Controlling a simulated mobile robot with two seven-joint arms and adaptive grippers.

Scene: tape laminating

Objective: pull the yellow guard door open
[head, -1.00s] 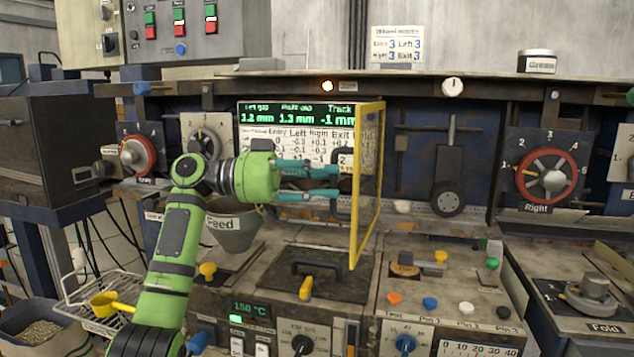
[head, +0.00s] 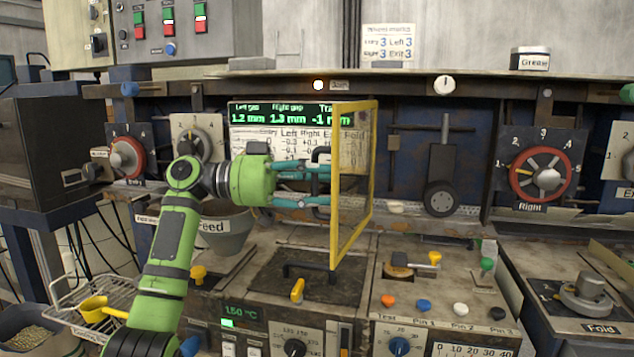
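The yellow guard door (head: 374,165) is a yellow frame with a see-through panel. It stands swung out from the machine, seen at a steep angle, its right edge towards the panel and its free left edge towards me. A dark handle (head: 316,152) is on its left side. My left gripper (head: 328,187) reaches in from the left with its teal fingers spread one above the other. The fingertips overlap the handle beside the door; whether they touch it is unclear. My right gripper is out of view.
A readout screen (head: 262,115) is behind the door. Below lies a dark hatch with a black handle (head: 310,270) and yellow lever (head: 297,290). Knobs (head: 424,306) line the console to the right.

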